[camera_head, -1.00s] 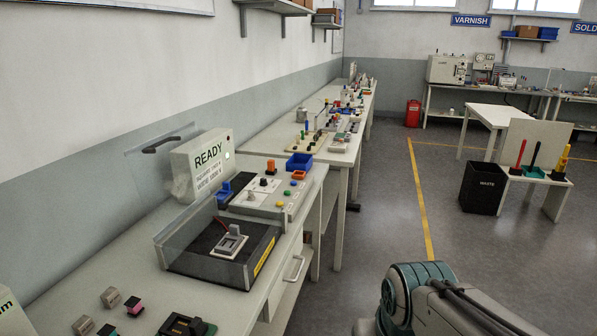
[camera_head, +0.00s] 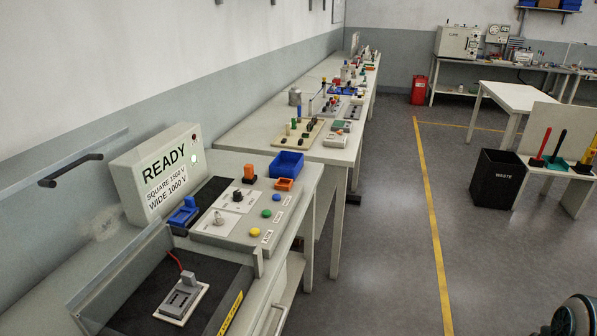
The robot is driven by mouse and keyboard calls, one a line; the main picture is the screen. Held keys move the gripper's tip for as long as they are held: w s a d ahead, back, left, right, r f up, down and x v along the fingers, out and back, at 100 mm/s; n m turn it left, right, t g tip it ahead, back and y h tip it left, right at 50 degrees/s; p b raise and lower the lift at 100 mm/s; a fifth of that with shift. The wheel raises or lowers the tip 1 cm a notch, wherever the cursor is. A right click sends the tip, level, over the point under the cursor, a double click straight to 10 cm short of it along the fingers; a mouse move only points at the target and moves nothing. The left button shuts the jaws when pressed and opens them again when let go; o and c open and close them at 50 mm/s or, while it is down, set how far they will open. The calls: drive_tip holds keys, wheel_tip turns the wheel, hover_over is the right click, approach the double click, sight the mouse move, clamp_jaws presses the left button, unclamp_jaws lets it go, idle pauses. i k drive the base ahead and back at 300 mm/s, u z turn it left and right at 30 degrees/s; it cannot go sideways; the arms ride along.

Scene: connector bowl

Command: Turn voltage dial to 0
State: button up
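A light grey control panel (camera_head: 240,240) sits on the left bench. It carries a black knob (camera_head: 238,196) on a white plate and a pale grey knob (camera_head: 219,218) on another plate closer to me. I cannot tell which knob is the voltage dial, and their markings are too small to read. A display box (camera_head: 158,172) behind the panel reads "READY", "SQUARE 1500 V" and "WIDE 1000 V". My gripper is out of view; only a piece of my arm shows at the bottom right corner.
Green, blue and yellow buttons (camera_head: 254,232) line the panel's right side. A clear-walled test bay with a grey fixture (camera_head: 183,297) stands in front, its lid handle (camera_head: 70,170) raised.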

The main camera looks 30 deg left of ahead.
sight(237, 195)
drive_tip(key=u, duration=0.4)
drive_tip(key=i, duration=0.9)
drive_tip(key=u, duration=0.95)
drive_tip(key=i, duration=0.7)
drive_tip(key=u, duration=0.05)
